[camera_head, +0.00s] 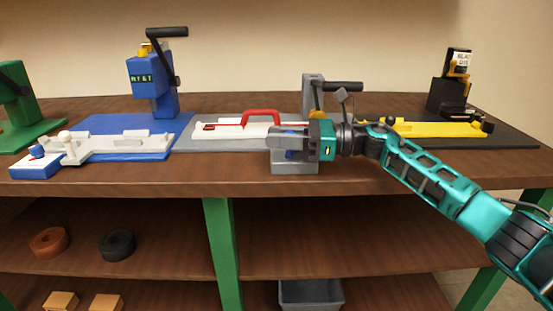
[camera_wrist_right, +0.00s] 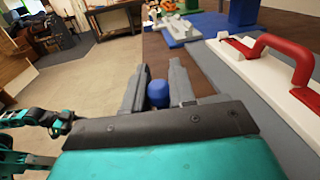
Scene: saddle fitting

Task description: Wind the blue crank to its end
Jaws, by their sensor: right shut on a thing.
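The blue crank shows as a rounded blue knob (camera_wrist_right: 157,94) between the two grey fingers in the right wrist view. In the head view only small blue parts of it show around the fingers; the rest is hidden. My right gripper (camera_head: 289,142) reaches in from the right and is shut on this knob, at the front of the grey fixture (camera_head: 296,168) near the table's front edge. How far the crank is turned cannot be told. My left gripper is not in view; teal arm parts at the left of the wrist view look like mine.
A white clamp with a red handle (camera_head: 262,113) lies on a grey plate behind the gripper. A grey press (camera_head: 313,92) with a black lever stands close by. A blue press (camera_head: 152,80) is left, a yellow fixture (camera_head: 425,128) right. A grey bin (camera_head: 311,293) stands below.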

